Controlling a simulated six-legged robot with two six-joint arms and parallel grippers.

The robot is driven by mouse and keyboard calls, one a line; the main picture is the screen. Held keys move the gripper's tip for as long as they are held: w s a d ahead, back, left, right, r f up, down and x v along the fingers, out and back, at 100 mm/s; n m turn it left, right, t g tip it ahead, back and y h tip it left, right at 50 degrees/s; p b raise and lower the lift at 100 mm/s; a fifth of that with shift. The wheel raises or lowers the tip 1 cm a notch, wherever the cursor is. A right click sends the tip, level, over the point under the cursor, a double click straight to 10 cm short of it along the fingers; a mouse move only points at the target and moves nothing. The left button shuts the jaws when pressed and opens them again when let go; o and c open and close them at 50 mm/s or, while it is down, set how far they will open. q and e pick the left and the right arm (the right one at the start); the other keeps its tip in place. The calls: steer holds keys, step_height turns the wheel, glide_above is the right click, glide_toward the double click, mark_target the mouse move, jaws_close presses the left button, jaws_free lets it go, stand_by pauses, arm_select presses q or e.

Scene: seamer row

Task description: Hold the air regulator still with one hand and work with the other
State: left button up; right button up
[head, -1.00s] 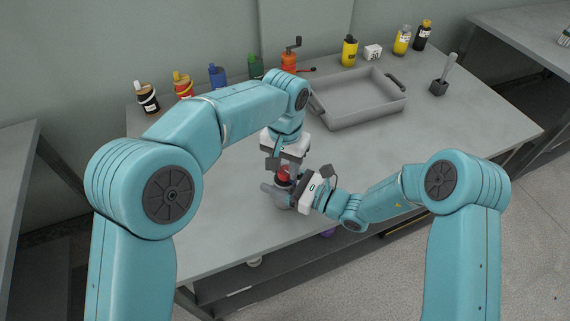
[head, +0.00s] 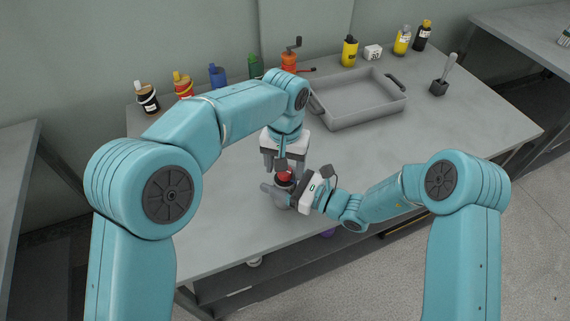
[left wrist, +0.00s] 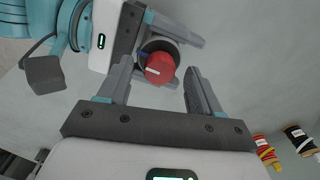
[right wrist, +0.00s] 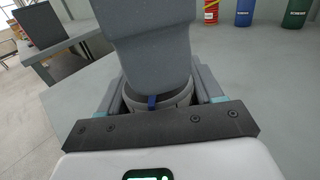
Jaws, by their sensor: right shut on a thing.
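The air regulator shows a red knob (left wrist: 160,68) with a white mark on top of a grey body (left wrist: 158,45). In the head view the red knob (head: 284,176) is partly hidden between my two grippers. My right gripper (head: 283,198) is shut around the regulator's body from the right side. In the right wrist view the grey body (right wrist: 155,98), with a small blue tab, sits between the right fingers. My left gripper (left wrist: 160,82) is open, pointing down over the knob. Its fingers stand on either side of the knob, apart from it.
A grey tray (head: 335,122) stands on the bench (head: 225,220) behind the grippers. Several bottles and spools line the back edge, with an orange hand-cranked device (head: 289,62). A dark block with a handle (head: 439,87) is at the right. The left front of the bench is clear.

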arm_select(q)
step_height(320, 180, up, 12)
stand_by(0.6)
arm_select(e)
steer(key=o, duration=1.2)
